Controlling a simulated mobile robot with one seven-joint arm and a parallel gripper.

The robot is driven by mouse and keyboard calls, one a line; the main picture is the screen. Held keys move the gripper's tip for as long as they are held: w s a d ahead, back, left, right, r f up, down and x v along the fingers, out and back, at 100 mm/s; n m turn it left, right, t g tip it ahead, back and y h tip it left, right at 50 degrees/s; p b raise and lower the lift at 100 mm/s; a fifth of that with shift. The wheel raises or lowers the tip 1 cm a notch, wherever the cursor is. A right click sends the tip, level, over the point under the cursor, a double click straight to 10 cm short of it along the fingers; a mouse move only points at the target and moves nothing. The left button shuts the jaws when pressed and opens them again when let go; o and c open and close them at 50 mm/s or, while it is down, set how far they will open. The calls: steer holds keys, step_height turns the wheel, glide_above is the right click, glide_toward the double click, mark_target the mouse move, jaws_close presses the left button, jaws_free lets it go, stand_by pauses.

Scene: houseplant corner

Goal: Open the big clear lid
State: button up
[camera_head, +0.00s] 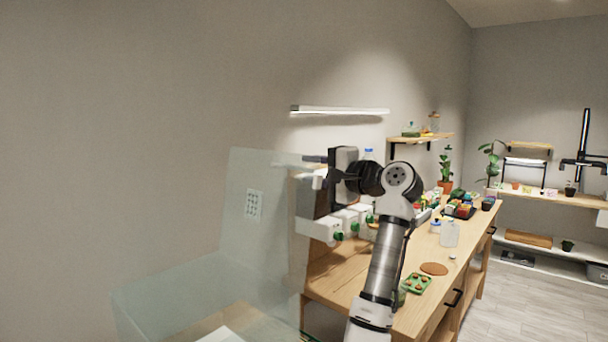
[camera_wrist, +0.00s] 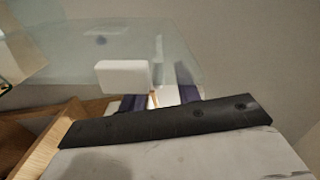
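The big clear lid (camera_head: 240,215) stands raised, nearly upright, at the back of a clear box (camera_head: 165,300) in the head view. It carries a small patterned label (camera_head: 254,206). My gripper (camera_head: 308,167) is beside the lid's upper right edge and points left; whether it touches the lid is unclear. In the wrist view the clear panel (camera_wrist: 90,45) fills the upper left. My dark finger pads stand apart there, with a bright gap between them (camera_wrist: 160,98). A white block (camera_wrist: 123,77) partly covers the left pad. I see nothing clearly held.
A wooden bench (camera_head: 340,278) runs back to the right, with a green tray (camera_head: 418,284), a brown disc (camera_head: 434,268) and a clear jug (camera_head: 449,234). White units (camera_head: 320,229) stand near the wall below my gripper. A lamp bar (camera_head: 340,111) is above. Floor is clear at right.

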steer(key=b+v, duration=0.3)
steer(key=v, duration=0.7)
steer(key=shift+s+d, duration=0.25)
steer(key=shift+d, duration=0.05)
steer(key=shift+f, duration=0.1)
